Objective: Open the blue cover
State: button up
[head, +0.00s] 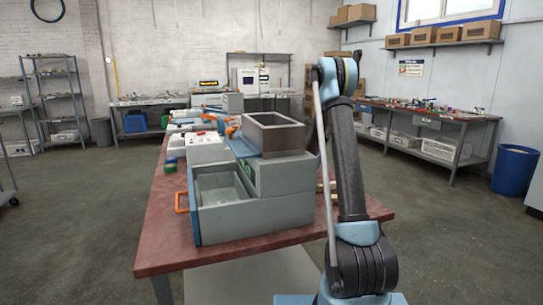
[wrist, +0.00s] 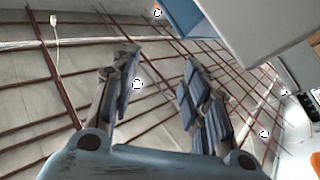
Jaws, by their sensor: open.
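A grey press machine (head: 262,212) stands on the red-brown table. A blue panel (head: 193,207) with an orange handle (head: 181,202) stands upright along its left side, seemingly the blue cover; I cannot tell whether it is open or closed. My gripper (wrist: 160,75) shows in the wrist view with its two fingers spread and nothing between them. A blue surface (wrist: 188,14) and a large grey block appear beyond and to the right of the fingers. The gripper cannot be made out in the head view, where my arm rises right of the machine.
An open-topped metal hopper (head: 274,143) sits on the machine, and an open grey tray (head: 219,194) is at its front left. White and orange equipment (head: 206,148) stands farther back on the table (head: 162,249).

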notch_tip(320, 180, up, 4)
send_over(237, 134)
jog(key=w+d, duration=0.1)
jog(key=d, duration=0.1)
jog(key=shift+w, duration=0.1)
jog(key=shift+f, duration=0.1)
